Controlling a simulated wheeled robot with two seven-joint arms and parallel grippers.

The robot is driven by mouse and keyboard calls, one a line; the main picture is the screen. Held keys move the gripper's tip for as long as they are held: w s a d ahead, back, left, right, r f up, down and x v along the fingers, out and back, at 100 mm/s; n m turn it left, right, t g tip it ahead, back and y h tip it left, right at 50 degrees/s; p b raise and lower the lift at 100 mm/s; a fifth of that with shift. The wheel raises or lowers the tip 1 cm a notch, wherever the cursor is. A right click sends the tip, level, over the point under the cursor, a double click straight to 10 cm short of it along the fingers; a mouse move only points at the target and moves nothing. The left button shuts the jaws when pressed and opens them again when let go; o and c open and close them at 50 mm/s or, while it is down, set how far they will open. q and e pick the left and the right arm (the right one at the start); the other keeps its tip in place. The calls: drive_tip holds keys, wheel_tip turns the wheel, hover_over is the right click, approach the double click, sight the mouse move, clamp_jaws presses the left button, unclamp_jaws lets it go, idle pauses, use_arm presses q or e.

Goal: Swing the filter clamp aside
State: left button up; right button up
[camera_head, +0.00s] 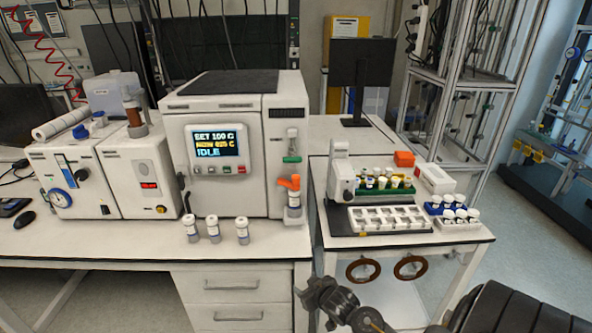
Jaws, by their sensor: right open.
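The clamp is not clearly identifiable. On the right face of the white oven-like unit (228,140) is a small column of fittings. It has a clear cylinder (291,141), a green band (291,159), an orange lever-like part (289,183) and a capped white container (294,206) below. The orange part slants up to the left. My right gripper (324,301) is dark grey and open, low in the picture, in front of the bench and well below these fittings, touching nothing visible. My left gripper is out of view.
Several small white-capped bottles (213,228) stand near the front edge of the left bench (120,244). The right table (455,239) holds a white tray (388,219) and vial racks. Two brown rings (362,270) hang below its edge.

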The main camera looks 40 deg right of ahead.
drive_tip(key=w+d+r+t, duration=0.2)
drive_tip(key=w+r, duration=0.1)
drive_tip(key=r, duration=0.4)
drive_tip(key=w+d+r+t, duration=0.1)
drive_tip(key=w+d+r, duration=0.1)
drive_tip(key=r, duration=0.6)
drive_tip(key=m+t+p, duration=0.1)
drive_tip(key=t, duration=0.3)
approach(298, 180)
drive_tip(key=w, duration=0.2)
drive_tip(key=shift+h, duration=0.4)
drive_tip(key=w, duration=0.2)
drive_tip(key=w+p, duration=0.1)
drive_tip(key=w, duration=0.2)
drive_tip(key=w+d+p, duration=0.1)
drive_tip(key=w, duration=0.2)
drive_tip(key=shift+w, duration=0.1)
drive_tip(key=shift+w+d+f+p, duration=0.1)
drive_tip(key=shift+w+p, duration=0.1)
drive_tip(key=shift+w, duration=0.15)
drive_tip(key=shift+w+d+f+p, duration=0.1)
drive_tip(key=shift+w+p, duration=0.05)
drive_tip(key=shift+w, duration=0.2)
drive_tip(key=shift+a, duration=0.1)
clamp_jaws()
